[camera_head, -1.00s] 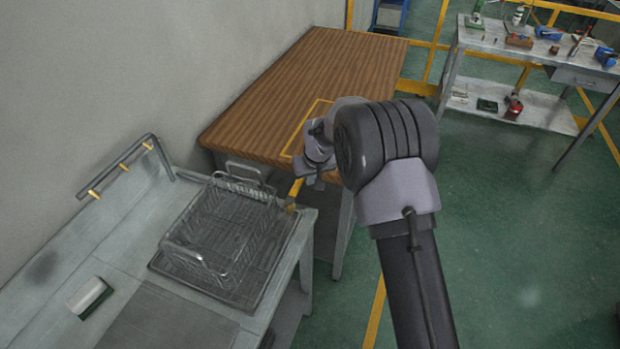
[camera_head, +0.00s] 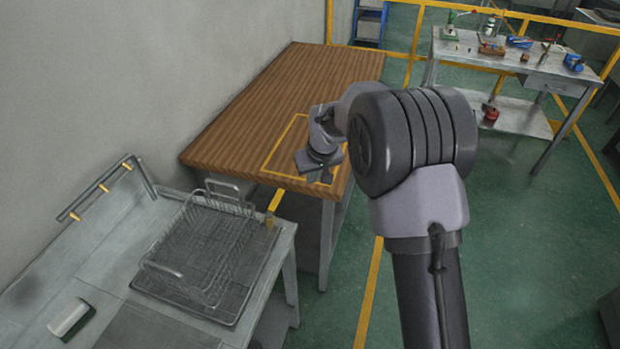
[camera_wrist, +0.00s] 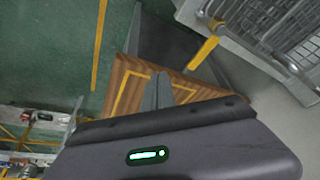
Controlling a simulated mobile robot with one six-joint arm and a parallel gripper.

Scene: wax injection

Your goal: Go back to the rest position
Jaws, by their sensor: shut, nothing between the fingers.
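My gripper (camera_head: 318,176) is in front of the near end of the wooden table (camera_head: 290,90), near the yellow outlined square on its top. In the wrist view my gripper (camera_wrist: 158,88) has its fingers together, with nothing seen between them. The wooden table also shows in the wrist view (camera_wrist: 190,92), beyond the fingertips. My arm comes up from the bottom of the head view and hides part of the table's right side.
A grey bench at the lower left bears a wire basket (camera_head: 205,245) on a dark mat and a white-and-green block (camera_head: 70,318). A yellow-pegged rail (camera_head: 98,188) stands by the wall. A tool table (camera_head: 505,65) is at the back right. Green floor is open at right.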

